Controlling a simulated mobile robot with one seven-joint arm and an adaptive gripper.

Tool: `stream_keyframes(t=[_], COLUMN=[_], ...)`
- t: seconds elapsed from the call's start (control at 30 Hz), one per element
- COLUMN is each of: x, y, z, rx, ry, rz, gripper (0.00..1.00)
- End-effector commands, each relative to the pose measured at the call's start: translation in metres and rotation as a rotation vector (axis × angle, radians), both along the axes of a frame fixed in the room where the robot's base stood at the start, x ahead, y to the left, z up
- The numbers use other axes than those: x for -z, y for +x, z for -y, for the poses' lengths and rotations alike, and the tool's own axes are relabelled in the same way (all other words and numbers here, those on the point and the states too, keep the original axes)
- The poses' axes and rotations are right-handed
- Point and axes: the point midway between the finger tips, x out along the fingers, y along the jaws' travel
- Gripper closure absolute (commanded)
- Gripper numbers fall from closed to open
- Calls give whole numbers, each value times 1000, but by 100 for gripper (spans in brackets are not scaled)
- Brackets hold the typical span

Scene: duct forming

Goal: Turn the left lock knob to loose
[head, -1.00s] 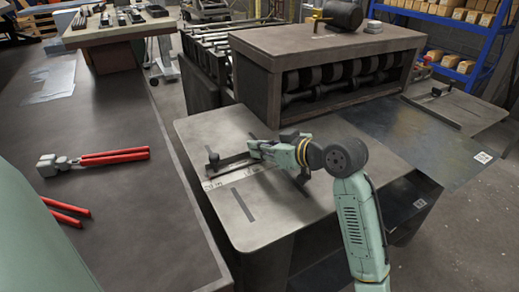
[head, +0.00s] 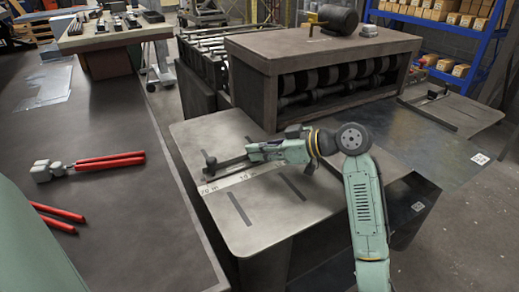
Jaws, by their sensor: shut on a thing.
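A dark knob (head: 210,162) stands upright at the left end of a dark bar (head: 232,162) on the grey feed table (head: 255,222). My gripper (head: 250,152) reaches in from the right, low over the table. Its fingertips are at the right end of the bar, apart from the visible left-end knob. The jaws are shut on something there. The gripper covers that spot, so I cannot tell its shape or whether it is a second knob. How tight either end is cannot be seen.
A roller housing (head: 320,50) stands behind the table. Two dark slots and a printed scale (head: 225,183) mark the tabletop. On the left, a bench (head: 110,235) carries red-handled tools (head: 105,162). The front part of the feed table is clear.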

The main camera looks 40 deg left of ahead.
Motion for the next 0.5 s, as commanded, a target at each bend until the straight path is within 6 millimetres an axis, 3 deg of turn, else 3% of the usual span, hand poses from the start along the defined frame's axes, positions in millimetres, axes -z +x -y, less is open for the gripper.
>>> stream_keyframes(t=[0.07, 0.1, 0.33, 0.5], x=[3, 3, 3, 2], y=[-1, -1, -1, -1], z=[-1, -1, -1, -1], rx=[-2, -2, -2, -1], ry=[-6, -6, -5, -3], rz=[0, 0, -1, -1], gripper=[100, 87, 72, 71])
